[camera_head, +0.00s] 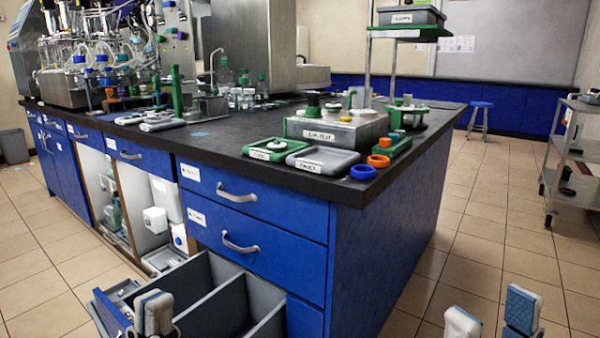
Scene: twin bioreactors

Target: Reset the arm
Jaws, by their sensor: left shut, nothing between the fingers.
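My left gripper (153,312) shows at the bottom left, in front of the open lower drawer (215,312). Its fingers are together with nothing between them. I cannot tell whether it touches the drawer front or its handle. My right gripper (492,315) shows at the bottom right, over the tiled floor. Its two fingers stand well apart and nothing is between them. Most of both arms is out of the picture.
The blue bench (385,255) with a black top fills the middle. Its drawer sticks out, grey and divided, with the visible compartments empty. Bioreactors (95,70) and labelled trays (324,160) stand on top. A cart (575,150) is at right; floor between is clear.

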